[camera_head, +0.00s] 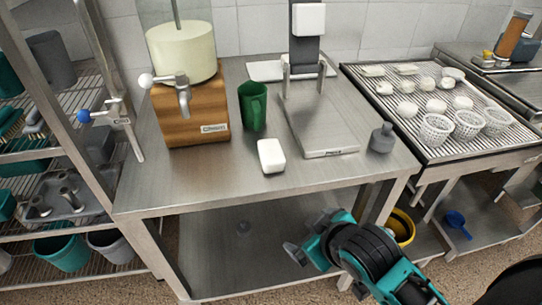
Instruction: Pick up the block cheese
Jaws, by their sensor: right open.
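A white rounded block (271,156), which looks like the block cheese, lies on the steel table (200,190) near its front edge, left of a flat steel plate. My right gripper (306,238) is open and empty. In the picture it shows below the table's front edge and to the right of the block, well apart from it. My left gripper is not in view.
A wooden dispenser (190,115) and a green pitcher (253,105) stand behind the block. A steel press (318,125) and a grey weight (381,138) are to its right. White perforated baskets (468,125) stand on the right rack. The table front left of the block is clear.

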